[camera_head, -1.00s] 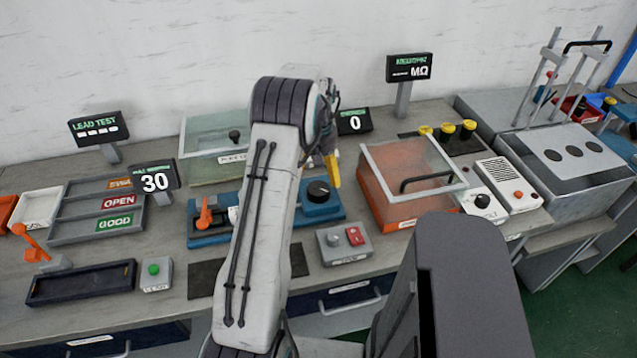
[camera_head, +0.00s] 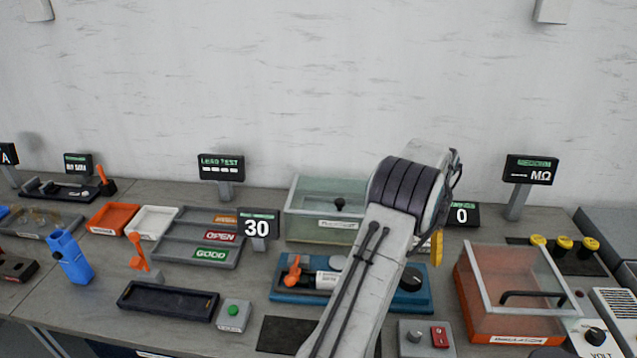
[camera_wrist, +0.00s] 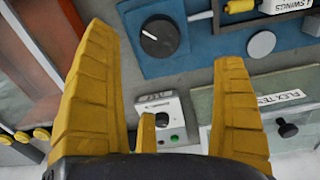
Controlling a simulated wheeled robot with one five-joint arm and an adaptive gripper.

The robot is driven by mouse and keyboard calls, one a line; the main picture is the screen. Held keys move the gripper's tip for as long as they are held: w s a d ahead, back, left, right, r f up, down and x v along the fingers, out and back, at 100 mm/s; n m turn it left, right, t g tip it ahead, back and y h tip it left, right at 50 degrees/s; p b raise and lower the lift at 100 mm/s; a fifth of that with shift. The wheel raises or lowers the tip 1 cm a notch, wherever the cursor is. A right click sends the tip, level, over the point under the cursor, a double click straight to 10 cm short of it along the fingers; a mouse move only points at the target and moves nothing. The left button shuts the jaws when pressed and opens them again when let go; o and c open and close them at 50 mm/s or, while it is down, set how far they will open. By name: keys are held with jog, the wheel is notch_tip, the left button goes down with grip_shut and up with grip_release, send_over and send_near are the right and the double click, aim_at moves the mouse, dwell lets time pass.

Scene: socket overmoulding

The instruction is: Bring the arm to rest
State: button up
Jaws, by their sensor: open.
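My arm rises from the bottom of the head view and bends over the workbench. In the head view only a bit of a yellow finger (camera_head: 436,248) shows behind my arm. I cannot tell the exact height.
An orange box with a clear lid (camera_head: 478,315) stands right of my arm. A green clear box (camera_head: 305,225) stands behind it. Sorting trays (camera_head: 190,248), a black tray (camera_head: 165,302) and a blue holder (camera_head: 72,258) lie left. A display reading 0 (camera_head: 462,215) is partly hidden.

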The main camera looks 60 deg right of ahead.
dwell(0.4)
jog(key=a+f+m, duration=0.1)
jog(key=a+f, duration=0.1)
jog(key=a+f+m+y, duration=0.1)
jog(key=a+f+m, duration=0.1)
jog(key=a+f, duration=0.1)
jog(key=shift+w+a+f+m, duration=0.15)
jog(key=shift+a+f+m, duration=0.05)
jog(key=shift+f+m, duration=0.1)
jog(key=w+a+r+n+t, duration=0.1)
jog(key=w+a+r+n, duration=0.4)
jog(key=a, duration=1)
jog(key=w+a+r+n+t, duration=0.1)
jog(key=w+a+r+n, duration=0.5)
jog(key=a, duration=0.9)
jog(key=w+a+r+n+t+h, duration=0.1)
jog(key=w+a+r+n, duration=0.5)
jog(key=a, duration=0.9)
jog(key=shift+w+a+r+t, duration=0.25)
jog(key=shift+w+a+t, duration=0.25)
jog(key=shift+w, duration=0.95)
jog(key=shift+d, duration=0.15)
